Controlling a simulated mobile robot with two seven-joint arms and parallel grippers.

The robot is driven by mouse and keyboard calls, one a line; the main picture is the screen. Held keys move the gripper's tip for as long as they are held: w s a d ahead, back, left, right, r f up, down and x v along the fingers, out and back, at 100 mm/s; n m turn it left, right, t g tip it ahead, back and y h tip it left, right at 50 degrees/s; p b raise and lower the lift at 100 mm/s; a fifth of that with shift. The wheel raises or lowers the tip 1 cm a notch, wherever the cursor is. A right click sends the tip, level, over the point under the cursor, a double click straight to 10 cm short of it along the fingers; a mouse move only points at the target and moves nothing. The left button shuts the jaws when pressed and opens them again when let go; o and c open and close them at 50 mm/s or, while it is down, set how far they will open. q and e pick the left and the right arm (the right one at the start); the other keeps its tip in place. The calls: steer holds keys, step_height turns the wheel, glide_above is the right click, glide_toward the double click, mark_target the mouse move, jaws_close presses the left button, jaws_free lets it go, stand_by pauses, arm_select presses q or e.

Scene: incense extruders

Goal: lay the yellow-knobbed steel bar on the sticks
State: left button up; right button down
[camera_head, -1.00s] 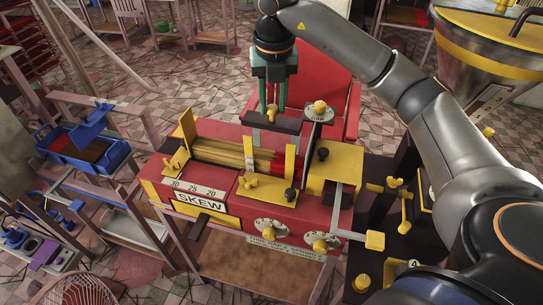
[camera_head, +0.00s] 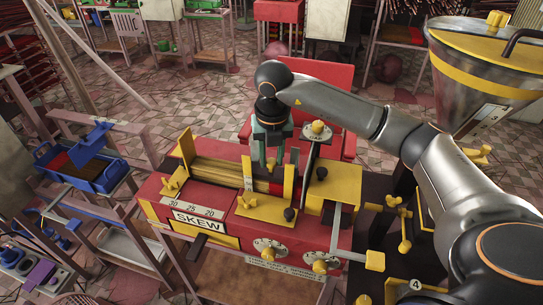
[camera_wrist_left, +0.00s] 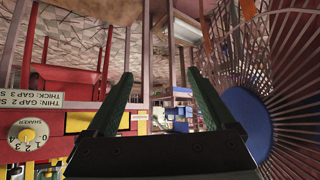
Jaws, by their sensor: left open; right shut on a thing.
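My right gripper (camera_head: 270,160) points straight down over the red machine, shut on the yellow-knobbed steel bar (camera_head: 271,164). The bar is low over the right part of the trough, near the red ends of the sticks. Fingers and plates hide most of it, so I cannot tell whether it touches the sticks. The yellow sticks (camera_head: 214,175) lie side by side in the trough, between yellow upright plates. My left gripper (camera_wrist_left: 159,76) shows in the left wrist view, open and empty, away from the sticks. It is not seen in the head view.
A steel hopper (camera_head: 490,80) is at right. A wire cage with a blue centre (camera_wrist_left: 258,125) is close right of my left gripper.

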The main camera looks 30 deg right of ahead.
mark_target(272, 176)
steer(key=shift+f, duration=0.15)
steer(key=c, duration=0.6)
jaws_free()
steer(key=r, duration=0.4)
steer(key=s+r, duration=0.1)
steer(key=r, duration=0.7)
steer(key=shift+s+a+r, duration=0.15)
steer(key=shift+a, duration=0.2)
